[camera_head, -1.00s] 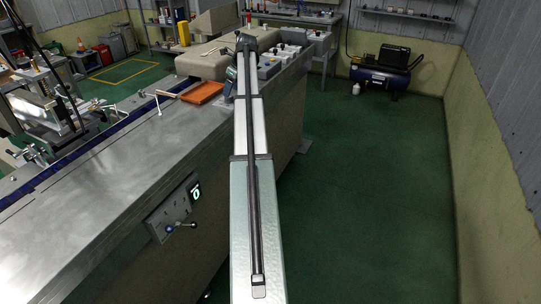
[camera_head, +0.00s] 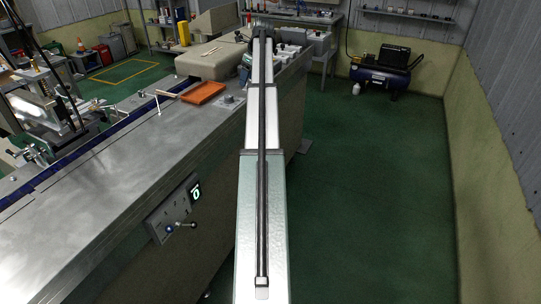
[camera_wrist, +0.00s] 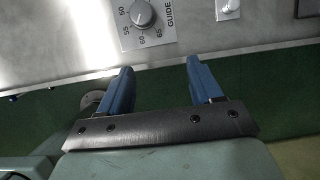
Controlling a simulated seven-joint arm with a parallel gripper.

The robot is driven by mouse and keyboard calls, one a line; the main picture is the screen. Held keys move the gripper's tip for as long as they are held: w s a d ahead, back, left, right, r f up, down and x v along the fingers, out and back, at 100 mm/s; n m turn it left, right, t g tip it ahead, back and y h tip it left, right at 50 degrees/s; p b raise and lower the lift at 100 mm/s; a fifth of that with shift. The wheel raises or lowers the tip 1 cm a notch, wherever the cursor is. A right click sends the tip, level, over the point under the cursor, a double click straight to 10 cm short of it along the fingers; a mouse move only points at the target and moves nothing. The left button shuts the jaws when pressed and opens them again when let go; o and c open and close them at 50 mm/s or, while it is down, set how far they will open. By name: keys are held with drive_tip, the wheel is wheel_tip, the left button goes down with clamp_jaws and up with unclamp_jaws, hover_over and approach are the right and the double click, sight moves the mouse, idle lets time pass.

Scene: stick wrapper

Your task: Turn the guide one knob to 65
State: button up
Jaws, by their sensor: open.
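The guide knob (camera_wrist: 143,14) is a grey round knob at the top of the wrist view. It sits on a light plate marked 50, 55, 60 and 65, with the word GUIDE beside it, cut off at the picture's top. Its pointer is too small to read surely. My gripper (camera_wrist: 158,68) is open and empty, its two blue fingers apart. The fingertips point toward the machine's edge, short of the knob and not touching it. In the head view a small knob (camera_head: 228,98) shows on the machine top, left of my arm; my gripper is mostly hidden behind the arm.
A white fitting (camera_wrist: 228,8) is right of the dial plate. In the head view, an orange tray (camera_head: 203,93) and a beige cover (camera_head: 212,57) lie beyond the small knob. Green floor is clear at right.

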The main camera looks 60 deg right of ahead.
drive_tip(key=s+d+f+n+g, duration=0.1)
drive_tip(key=s+f, duration=0.4)
drive_tip(key=f, duration=0.4)
drive_tip(key=s+d+f+g, duration=0.15)
drive_tip(key=s+f, duration=0.25)
drive_tip(key=f, duration=0.5)
drive_tip(key=s+a+f+n, duration=0.1)
drive_tip(key=a+f+n, duration=0.1)
drive_tip(key=f, duration=0.6)
drive_tip(key=s+a+f+n+g, duration=0.1)
drive_tip(key=a+f+n, duration=0.2)
drive_tip(key=f, duration=0.5)
drive_tip(key=shift+a+g, duration=0.1)
drive_tip(key=shift+g, duration=0.15)
